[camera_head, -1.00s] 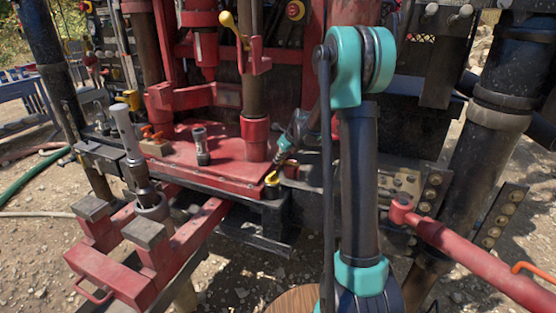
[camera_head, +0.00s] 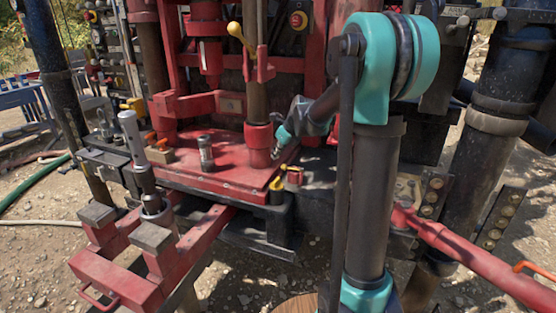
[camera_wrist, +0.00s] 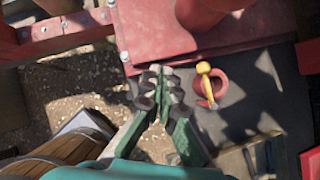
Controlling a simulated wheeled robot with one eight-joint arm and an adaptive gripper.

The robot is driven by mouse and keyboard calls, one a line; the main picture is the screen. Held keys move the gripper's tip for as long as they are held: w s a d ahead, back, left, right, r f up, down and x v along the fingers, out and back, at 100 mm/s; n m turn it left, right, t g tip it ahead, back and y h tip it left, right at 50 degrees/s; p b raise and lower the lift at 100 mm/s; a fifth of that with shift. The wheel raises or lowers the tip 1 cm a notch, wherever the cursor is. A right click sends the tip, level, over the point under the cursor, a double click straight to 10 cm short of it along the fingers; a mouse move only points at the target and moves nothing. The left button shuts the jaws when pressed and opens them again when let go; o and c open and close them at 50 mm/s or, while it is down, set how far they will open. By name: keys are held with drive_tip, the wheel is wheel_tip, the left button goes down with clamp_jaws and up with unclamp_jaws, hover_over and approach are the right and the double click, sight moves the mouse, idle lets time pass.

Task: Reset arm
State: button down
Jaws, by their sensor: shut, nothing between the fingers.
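My arm, teal and black, rises in front of the rig in the head view. My gripper (camera_head: 276,154) shows small beyond the elbow, above the edge of the red deck (camera_head: 228,178). In the wrist view my gripper (camera_wrist: 161,74) has its green and dark fingers brought together at the tips, with nothing held. A small red piece with a yellow handle (camera_wrist: 205,84) lies to the right of the fingertips, apart from them in the picture. In the head view a yellow-topped piece (camera_head: 276,190) and a small red piece (camera_head: 294,175) sit at the deck's right corner.
A red frame (camera_head: 120,272) sticks out at the front left, with a grey upright tool (camera_head: 133,140) above it. A small cylinder (camera_head: 205,152) stands on the deck. A red bar (camera_head: 470,258) crosses the lower right. A wooden round top (camera_head: 297,305) is at the bottom.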

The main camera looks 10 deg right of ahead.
drive_tip(key=shift+s+a+r, duration=0.1)
drive_tip(key=shift+s+r, duration=0.15)
drive_tip(key=shift+r, duration=0.15)
drive_tip(key=s+d+f+n+h, duration=0.1)
drive_tip(key=s+d+f+n, duration=0.2)
drive_tip(key=s+n, duration=0.6)
drive_tip(key=s+d+f+n+h, duration=0.1)
drive_tip(key=s+d+f+n, duration=0.1)
drive_tip(key=s+f+n, duration=0.4)
drive_tip(key=s+d+f+n+g+h, duration=0.1)
drive_tip(key=s+d+f+n, duration=0.2)
drive_tip(key=s+n, duration=1)
drive_tip(key=s+f, duration=0.1)
drive_tip(key=s, duration=0.5)
drive_tip(key=shift+d+f+n+h, duration=0.2)
drive_tip(key=shift+d+n+h, duration=0.1)
drive_tip(key=shift+h, duration=0.1)
